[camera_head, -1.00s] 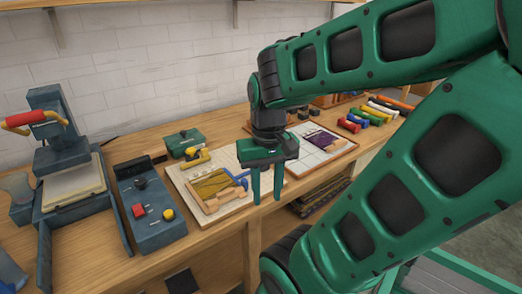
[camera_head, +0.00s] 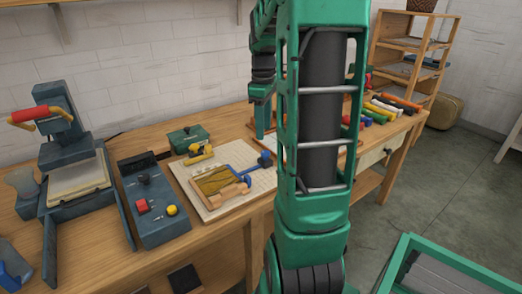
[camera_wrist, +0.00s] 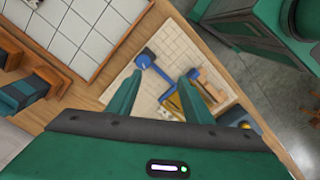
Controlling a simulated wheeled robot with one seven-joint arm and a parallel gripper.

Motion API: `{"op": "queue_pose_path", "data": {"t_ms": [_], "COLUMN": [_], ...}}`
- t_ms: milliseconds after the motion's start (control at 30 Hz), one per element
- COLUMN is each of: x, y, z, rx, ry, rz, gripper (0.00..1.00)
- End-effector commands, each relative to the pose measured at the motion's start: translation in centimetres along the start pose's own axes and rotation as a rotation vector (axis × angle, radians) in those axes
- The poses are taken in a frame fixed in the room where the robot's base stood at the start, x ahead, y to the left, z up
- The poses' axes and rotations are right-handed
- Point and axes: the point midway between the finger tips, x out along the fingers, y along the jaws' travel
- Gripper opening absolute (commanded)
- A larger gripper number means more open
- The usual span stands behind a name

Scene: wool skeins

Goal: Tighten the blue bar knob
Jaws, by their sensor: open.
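The blue bar clamp lies on the light gridded board (camera_head: 190,184), beside a wooden piece with a yellow-brown panel (camera_head: 217,184). Its dark blue knob (camera_head: 264,159) is at the board's right side, close to my arm link. In the wrist view the knob (camera_wrist: 144,59) shows just beyond the left fingertip, with the blue bar (camera_wrist: 160,74) running between my fingers in the picture. My gripper (camera_wrist: 160,80) is open and empty, above the board. In the head view my arm hides much of it; one finger shows. Whether it touches the knob cannot be told.
A control box with red and yellow buttons (camera_head: 152,212) and a press (camera_head: 70,150) are further left. Coloured rolls (camera_head: 385,108) lie right. A white-tiled panel (camera_wrist: 75,30) adjoins the board.

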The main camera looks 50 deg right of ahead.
Motion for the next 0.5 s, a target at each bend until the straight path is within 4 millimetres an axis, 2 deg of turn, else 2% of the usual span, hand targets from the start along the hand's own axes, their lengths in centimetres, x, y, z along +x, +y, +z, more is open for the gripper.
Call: {"op": "queue_pose_path", "data": {"t_ms": [33, 100, 200, 367, 500], "x": [0.3, 0.6, 0.8, 1.8, 3.8], "y": [1.5, 2.8, 3.9, 4.2, 4.0], "z": [-0.1, -0.4, -0.6, -0.8, -0.9], "rx": [-0.041, -0.096, -0.145, -0.165, -0.166], "ry": [0.003, 0.009, 0.015, 0.017, 0.016], "rz": [-0.005, -0.007, -0.009, -0.010, -0.013], "gripper": [0.46, 0.46, 0.46, 0.46, 0.46]}}
